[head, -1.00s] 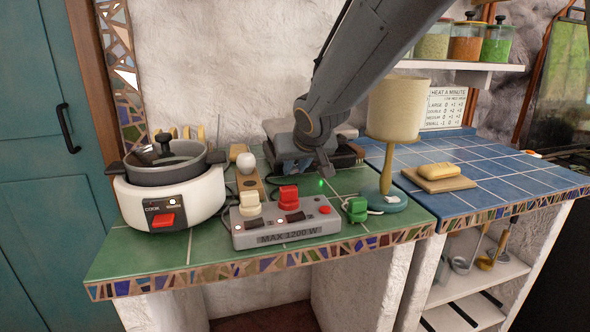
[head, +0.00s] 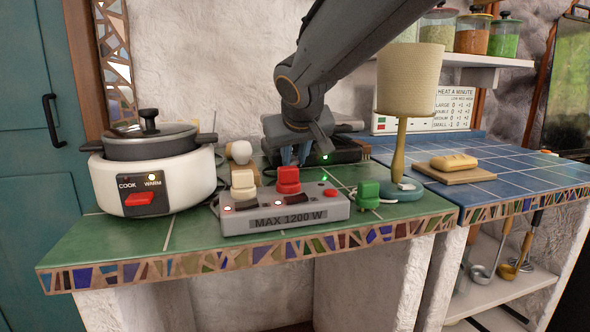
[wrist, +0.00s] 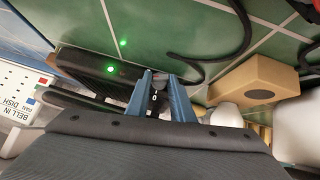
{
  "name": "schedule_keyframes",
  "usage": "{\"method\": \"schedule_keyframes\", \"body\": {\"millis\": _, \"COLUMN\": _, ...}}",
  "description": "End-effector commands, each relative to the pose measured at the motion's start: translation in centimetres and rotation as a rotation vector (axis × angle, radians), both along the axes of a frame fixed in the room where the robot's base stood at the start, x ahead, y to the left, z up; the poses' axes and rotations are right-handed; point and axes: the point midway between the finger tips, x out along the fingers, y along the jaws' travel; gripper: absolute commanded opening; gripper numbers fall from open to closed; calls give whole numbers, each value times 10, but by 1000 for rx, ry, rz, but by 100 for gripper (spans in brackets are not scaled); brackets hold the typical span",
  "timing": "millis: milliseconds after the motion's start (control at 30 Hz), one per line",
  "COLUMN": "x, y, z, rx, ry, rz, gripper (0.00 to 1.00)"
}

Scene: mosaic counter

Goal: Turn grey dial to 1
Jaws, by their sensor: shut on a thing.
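My gripper (wrist: 160,88) shows in the wrist view with its two blue fingers shut on the grey dial (wrist: 156,84). The fingers hide most of the dial. A white 0 shows between the fingertips. Beside it is a black device (wrist: 85,66) with a lit green light. In the head view my gripper (head: 295,155) reaches down at the back of the green counter, next to the dark device (head: 345,151) with its green light. The dial is hidden there behind my fingers and the things in front.
A grey power strip (head: 286,218) with a cream and a red plug stands in front of my gripper. A white cooker (head: 190,180) is at left. A lamp (head: 410,80), a green plug (head: 368,193) and bread (head: 454,161) are at right.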

Motion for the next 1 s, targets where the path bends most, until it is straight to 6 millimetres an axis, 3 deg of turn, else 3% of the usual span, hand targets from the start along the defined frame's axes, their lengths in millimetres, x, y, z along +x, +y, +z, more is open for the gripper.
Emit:
{"method": "schedule_keyframes", "body": {"millis": 400, "x": -1, "y": 3, "z": -3, "rx": -134, "ry": -38, "rz": -1, "gripper": 0}}
{"method": "schedule_keyframes", "body": {"millis": 800, "x": -2, "y": 3, "z": -1, "rx": -148, "ry": -42, "rz": -3, "gripper": 0}}
{"method": "schedule_keyframes", "body": {"millis": 833, "x": -2, "y": 3, "z": -1, "rx": -148, "ry": -42, "rz": -4, "gripper": 24}}
{"method": "schedule_keyframes", "body": {"millis": 933, "x": -2, "y": 2, "z": -1, "rx": -147, "ry": -43, "rz": -4, "gripper": 39}}
{"method": "schedule_keyframes", "body": {"millis": 1000, "x": -2, "y": 2, "z": 0, "rx": -147, "ry": -43, "rz": -4, "gripper": 39}}
